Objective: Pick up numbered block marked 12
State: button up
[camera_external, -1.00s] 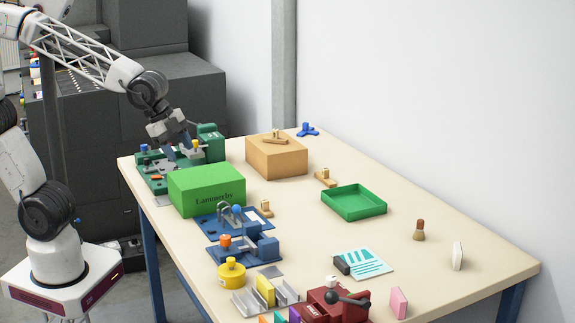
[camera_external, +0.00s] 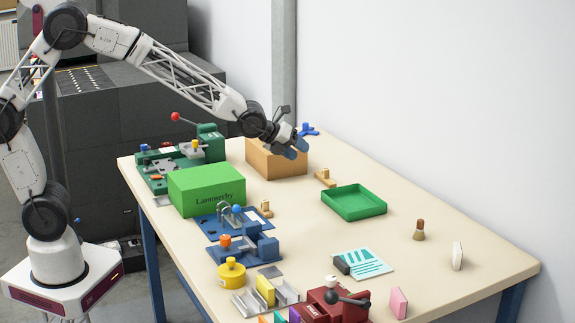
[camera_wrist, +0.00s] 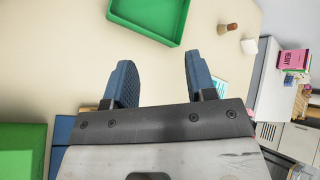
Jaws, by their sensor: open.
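I cannot make out a block marked 12 in either view; no number is readable at this size. My gripper (camera_external: 296,147) is open and empty, above the table in front of the orange-brown box (camera_external: 268,160). In the wrist view my gripper (camera_wrist: 159,64) shows two blue fingers spread apart with bare table between them. Block-like pieces on the table include a yellow one (camera_external: 264,290), a pink one (camera_external: 398,303) and a white one (camera_external: 457,256).
An empty green tray (camera_external: 354,214) stands right of my gripper, also in the wrist view (camera_wrist: 178,28). A green box (camera_external: 207,190), blue fixtures (camera_external: 262,247) and a red clamp (camera_external: 318,308) crowd the left and front. The table's right middle is mostly clear.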

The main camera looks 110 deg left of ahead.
jog(key=a+f+m+y, duration=0.2)
jog(key=a+f+m, duration=0.45)
jog(key=a, duration=0.75)
jog(key=m+t+y, duration=0.1)
jog(key=m, duration=0.1)
send_near(325, 169)
jog(key=x, duration=0.3)
jog(key=shift+w, duration=0.2)
jog(key=shift+w+a, duration=0.1)
jog(key=shift+x, duration=1.2)
jog(key=shift+x, duration=2.55)
